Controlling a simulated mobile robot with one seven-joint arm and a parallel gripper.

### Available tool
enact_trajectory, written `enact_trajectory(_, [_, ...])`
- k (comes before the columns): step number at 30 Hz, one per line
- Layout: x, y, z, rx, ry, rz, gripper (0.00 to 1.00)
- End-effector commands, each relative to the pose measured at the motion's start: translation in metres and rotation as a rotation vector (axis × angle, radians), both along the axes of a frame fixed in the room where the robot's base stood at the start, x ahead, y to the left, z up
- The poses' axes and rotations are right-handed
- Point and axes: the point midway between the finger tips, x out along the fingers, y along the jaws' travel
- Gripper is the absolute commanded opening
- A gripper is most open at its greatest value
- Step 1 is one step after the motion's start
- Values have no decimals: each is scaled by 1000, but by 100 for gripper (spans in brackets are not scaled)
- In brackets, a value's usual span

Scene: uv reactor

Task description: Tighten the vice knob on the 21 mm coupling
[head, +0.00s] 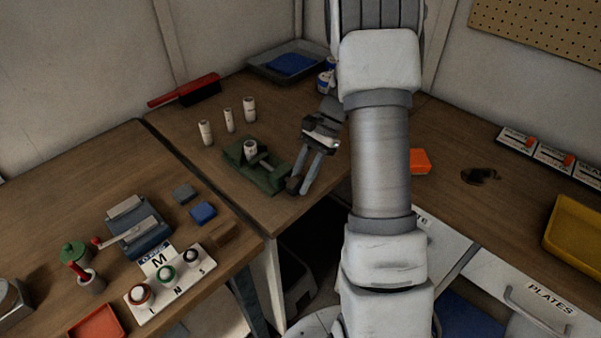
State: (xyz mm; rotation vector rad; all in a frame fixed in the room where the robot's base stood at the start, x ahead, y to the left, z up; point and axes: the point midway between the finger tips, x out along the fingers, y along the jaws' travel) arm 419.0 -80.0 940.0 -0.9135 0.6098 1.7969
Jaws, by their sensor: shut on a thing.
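A green vice (270,181) stands on the wooden bench near the corner. A white cylindrical coupling (250,147) stands upright in it; its size mark is too small to read. My gripper (294,186) reaches down from the right to the vice's right side, with its dark fingertips low by the vice's near right end. It is shut on the vice knob, which the fingertips hide almost wholly. I cannot tell how close the vice jaws sit to the coupling.
Several white cylinders (228,120) stand behind the vice. A red-handled brush (186,91) and a grey tray (262,58) lie farther back. The left bench holds a blue-grey device (138,232) and a white board (172,275). An orange block (420,161) sits right of my arm.

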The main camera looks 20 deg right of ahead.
Motion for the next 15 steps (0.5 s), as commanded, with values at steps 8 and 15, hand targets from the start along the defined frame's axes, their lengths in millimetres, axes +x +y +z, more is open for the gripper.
enact_trajectory(8, [1,-1,0,59,23,-1,0])
enact_trajectory(15, [1,-1,0,63,25,-1,0])
